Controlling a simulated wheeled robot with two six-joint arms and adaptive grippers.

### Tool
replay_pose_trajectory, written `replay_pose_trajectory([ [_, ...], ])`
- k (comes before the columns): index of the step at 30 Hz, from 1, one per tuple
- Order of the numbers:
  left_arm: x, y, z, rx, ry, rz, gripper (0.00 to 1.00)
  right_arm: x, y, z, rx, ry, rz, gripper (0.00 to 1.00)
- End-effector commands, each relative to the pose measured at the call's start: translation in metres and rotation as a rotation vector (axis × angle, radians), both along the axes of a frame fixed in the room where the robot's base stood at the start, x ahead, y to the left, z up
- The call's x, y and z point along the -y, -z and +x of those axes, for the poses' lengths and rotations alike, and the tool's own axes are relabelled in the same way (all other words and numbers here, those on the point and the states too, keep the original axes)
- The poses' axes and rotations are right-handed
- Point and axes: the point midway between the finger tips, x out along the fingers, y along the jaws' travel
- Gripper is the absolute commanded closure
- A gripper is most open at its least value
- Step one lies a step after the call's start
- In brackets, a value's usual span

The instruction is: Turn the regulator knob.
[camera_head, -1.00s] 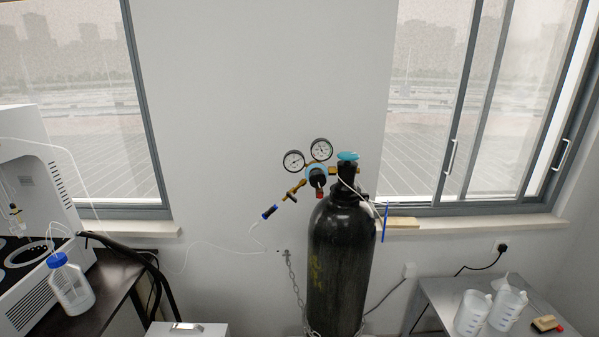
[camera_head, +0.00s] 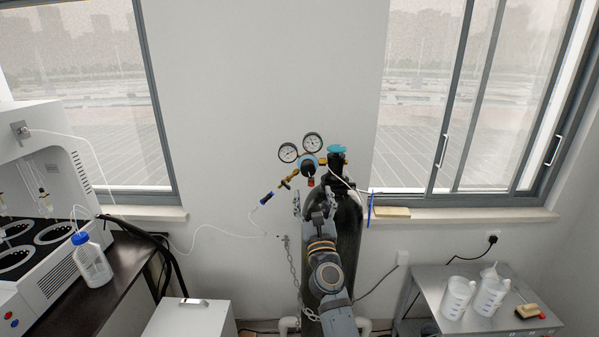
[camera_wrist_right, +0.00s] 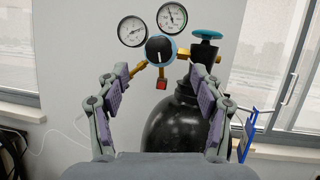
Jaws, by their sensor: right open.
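The regulator knob (camera_wrist_right: 160,50) is black with a white mark and a blue ring behind it, facing me in the right wrist view. In the head view the regulator (camera_head: 308,165) sits at the top left of the black gas cylinder (camera_head: 347,225), below two round gauges. My right gripper (camera_wrist_right: 160,88) is open and empty, its purple-padded fingers spread on either side of the knob's line. It also shows in the head view (camera_head: 316,203), in front of the cylinder and below the regulator, apart from the knob. My left gripper is not in view.
A teal valve wheel (camera_wrist_right: 206,34) stands right of the knob, and a gauge (camera_wrist_right: 132,30) is above left. A chain (camera_head: 292,265) hangs left of the cylinder. A grey table (camera_head: 430,283) with beakers is at the right, a white instrument (camera_head: 62,255) at the left.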

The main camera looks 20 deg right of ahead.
Motion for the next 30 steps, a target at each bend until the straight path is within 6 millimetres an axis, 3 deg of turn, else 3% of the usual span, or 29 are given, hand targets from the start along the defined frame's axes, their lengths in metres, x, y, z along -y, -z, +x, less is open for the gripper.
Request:
replay_pose_trajectory([
  [5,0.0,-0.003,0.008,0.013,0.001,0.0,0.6,0.002,-0.006,0.015,-0.001,0.0,-0.006,0.33],
  [12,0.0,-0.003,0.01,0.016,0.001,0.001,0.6,0.01,-0.024,0.062,-0.002,0.002,-0.009,0.33],
  [18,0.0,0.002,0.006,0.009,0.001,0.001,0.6,0.014,-0.034,0.089,-0.004,0.001,-0.008,0.33],
  [29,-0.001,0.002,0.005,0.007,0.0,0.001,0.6,0.015,-0.038,0.096,-0.006,0.002,-0.008,0.33],
  [30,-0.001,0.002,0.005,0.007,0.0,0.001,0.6,0.015,-0.038,0.096,-0.006,0.002,-0.008,0.37],
])
